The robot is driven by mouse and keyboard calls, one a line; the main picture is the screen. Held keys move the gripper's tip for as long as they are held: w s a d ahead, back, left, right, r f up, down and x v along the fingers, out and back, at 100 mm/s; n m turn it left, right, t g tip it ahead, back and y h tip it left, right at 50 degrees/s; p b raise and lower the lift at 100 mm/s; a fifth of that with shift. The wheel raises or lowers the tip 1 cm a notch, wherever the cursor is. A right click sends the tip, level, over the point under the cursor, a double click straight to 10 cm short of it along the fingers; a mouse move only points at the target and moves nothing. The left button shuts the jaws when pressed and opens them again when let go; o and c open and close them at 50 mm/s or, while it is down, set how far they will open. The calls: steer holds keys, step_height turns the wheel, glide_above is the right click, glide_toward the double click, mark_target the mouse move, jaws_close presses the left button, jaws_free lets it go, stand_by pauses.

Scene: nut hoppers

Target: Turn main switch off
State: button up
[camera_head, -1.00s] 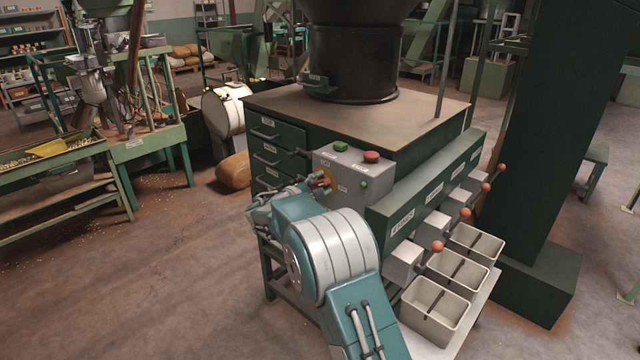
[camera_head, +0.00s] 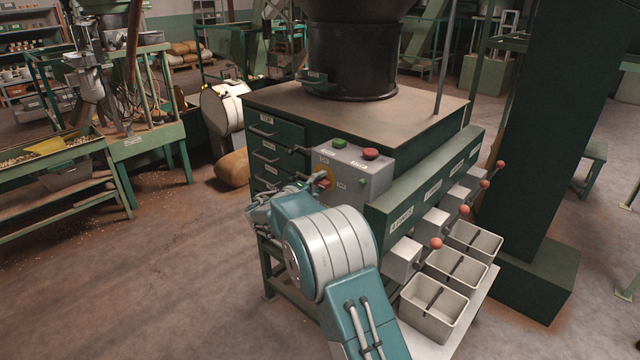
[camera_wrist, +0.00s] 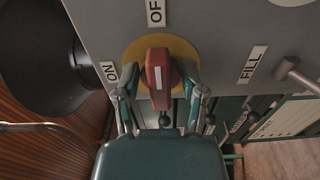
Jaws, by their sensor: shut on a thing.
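The main switch is a red knob with a white line (camera_wrist: 157,78) on a round yellow plate (camera_wrist: 133,52) on a grey control box. Its handle stands about upright in the wrist view, with the white line roughly toward the partly cut-off "OF" label (camera_wrist: 156,12). The "ON" label (camera_wrist: 110,72) is to its left. My gripper (camera_wrist: 160,82) has one finger on each side of the knob and is shut on it. In the head view the grey control box (camera_head: 372,184) is on the machine's near corner, with my gripper (camera_head: 318,184) at its left face, partly hiding the switch.
A green button (camera_head: 339,143) and a red button (camera_head: 370,154) are on top of the box. A "FILL" label (camera_wrist: 252,64) and a grey lever (camera_wrist: 294,73) are right of the switch. Red-knobbed levers (camera_head: 436,243) and grey bins (camera_head: 433,306) line the machine's right side.

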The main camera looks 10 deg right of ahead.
steer(key=shift+f, duration=0.3)
steer(key=o, duration=0.8)
steer(key=shift+c, duration=0.2)
steer(key=shift+r, duration=0.1)
steer(key=shift+s+a, duration=0.2)
steer(key=shift+a, duration=0.1)
steer(key=v, duration=1.1)
steer(key=shift+a, duration=0.1)
